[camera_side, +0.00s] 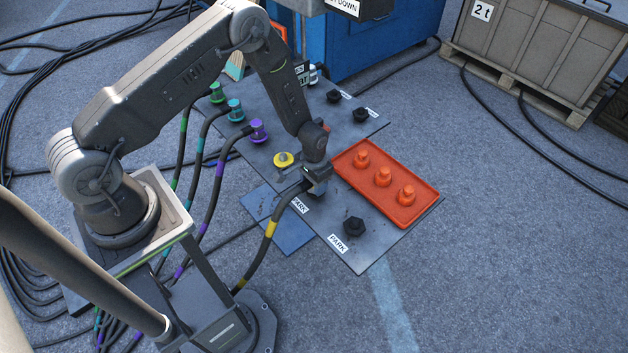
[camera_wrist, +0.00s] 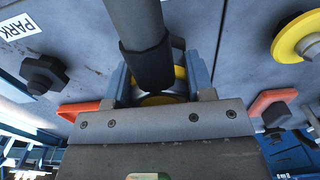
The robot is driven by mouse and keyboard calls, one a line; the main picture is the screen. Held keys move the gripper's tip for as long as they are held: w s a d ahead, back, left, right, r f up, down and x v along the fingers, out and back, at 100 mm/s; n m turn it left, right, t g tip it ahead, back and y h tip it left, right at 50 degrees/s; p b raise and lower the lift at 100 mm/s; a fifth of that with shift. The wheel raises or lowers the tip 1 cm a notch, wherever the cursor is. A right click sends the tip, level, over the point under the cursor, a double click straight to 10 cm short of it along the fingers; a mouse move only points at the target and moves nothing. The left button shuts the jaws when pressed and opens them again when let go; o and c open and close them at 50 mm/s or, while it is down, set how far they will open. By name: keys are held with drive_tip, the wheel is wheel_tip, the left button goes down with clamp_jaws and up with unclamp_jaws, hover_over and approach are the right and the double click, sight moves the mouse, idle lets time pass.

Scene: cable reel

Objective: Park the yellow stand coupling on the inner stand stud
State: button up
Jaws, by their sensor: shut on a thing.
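My gripper (camera_side: 318,186) is low over the grey plate, beside the inner PARK label (camera_side: 299,205). It is shut on the yellow stand coupling (camera_wrist: 160,99), whose yellow rim shows between the fingers in the wrist view. The coupling's black cable with yellow bands (camera_side: 271,228) runs down toward the lower left. The inner stand stud is hidden by my gripper and the coupling; I cannot tell whether the coupling is on it or above it. The outer stud (camera_side: 354,227) is bare and black; it also shows in the wrist view (camera_wrist: 44,74).
A yellow port (camera_side: 283,159) is on the plate behind my gripper. An orange tray (camera_side: 428,193) with several orange caps lies close on the right. Purple (camera_side: 258,130), teal (camera_side: 236,110) and green (camera_side: 217,92) cabled couplings stand at the left. Bare plate surrounds the outer stud.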

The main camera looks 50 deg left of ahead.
drive_tip(key=o, duration=1.1)
wheel_tip(320, 180, up, 14)
